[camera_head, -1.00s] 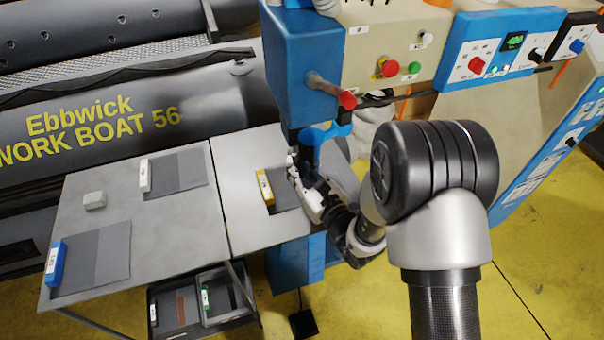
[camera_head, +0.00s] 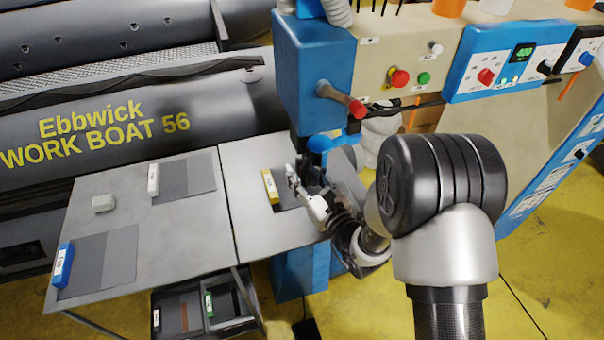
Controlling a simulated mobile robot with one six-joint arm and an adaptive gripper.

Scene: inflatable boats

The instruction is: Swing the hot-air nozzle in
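The blue welding machine head (camera_head: 314,75) stands at the back edge of the right table. A lever with a red end (camera_head: 342,99) sticks out of its front. A blue rounded part (camera_head: 322,144) sits below the lever. I cannot tell for certain which part is the hot-air nozzle. My gripper (camera_head: 291,178) is low over the right table, below and a little left of the blue part and apart from the lever. It is close to the yellow block (camera_head: 270,187). The fingers are small and partly overlapped, so their opening is unclear.
The grey table (camera_head: 150,240) bears a white block (camera_head: 153,180), a blue block (camera_head: 63,265), a grey block (camera_head: 103,203) and dark fabric patches. Bins (camera_head: 232,322) sit below. A control panel (camera_head: 510,62) is at upper right. The boat (camera_head: 60,165) lies behind.

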